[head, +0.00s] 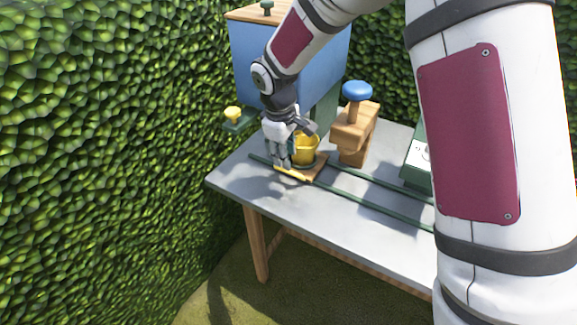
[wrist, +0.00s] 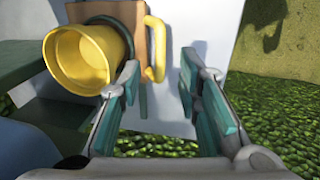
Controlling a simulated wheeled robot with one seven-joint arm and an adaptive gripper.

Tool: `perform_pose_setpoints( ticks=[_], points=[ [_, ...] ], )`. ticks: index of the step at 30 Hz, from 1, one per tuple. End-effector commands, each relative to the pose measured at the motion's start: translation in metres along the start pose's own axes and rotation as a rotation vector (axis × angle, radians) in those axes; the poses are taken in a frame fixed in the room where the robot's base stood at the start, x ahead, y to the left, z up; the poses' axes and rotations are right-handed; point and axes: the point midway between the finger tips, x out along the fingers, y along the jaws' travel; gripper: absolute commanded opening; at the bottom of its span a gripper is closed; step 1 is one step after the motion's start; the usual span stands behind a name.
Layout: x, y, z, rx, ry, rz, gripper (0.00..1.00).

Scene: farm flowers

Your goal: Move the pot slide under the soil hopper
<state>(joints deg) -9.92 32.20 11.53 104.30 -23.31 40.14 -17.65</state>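The pot slide is a wooden board (head: 316,169) near the left end of two green rails on the grey table. It carries a yellow pot (head: 306,150) and has a yellow handle (head: 292,174) along its front. The blue soil hopper (head: 290,62) stands behind the pot; its outlet is hidden by my arm. My gripper (head: 281,165) points down at the handle, in front of the pot. In the wrist view, my gripper's fingers (wrist: 160,72) are apart, with the handle (wrist: 155,48) in the gap near their tips. Whether either finger touches it is unclear. The pot (wrist: 82,60) is left of them.
A yellow knob (head: 233,113) on a green bar sticks out left of the hopper. A wooden press with a blue knob (head: 357,91) stands right of the slide. A green box (head: 416,162) is further right. The green rails (head: 365,203) look clear between slide and box.

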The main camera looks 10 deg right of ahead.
Motion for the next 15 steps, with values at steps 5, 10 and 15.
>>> perform_pose_setpoints(
  ticks=[5,10,15],
  points=[
    [0.032,-0.001,0.0,-0.001,-0.002,-0.002,0.31],
    [0.05,0.0,0.0,0.0,-0.002,-0.001,0.31],
    [0.057,0.0,0.0,0.0,0.0,0.0,0.31]
  ],
)
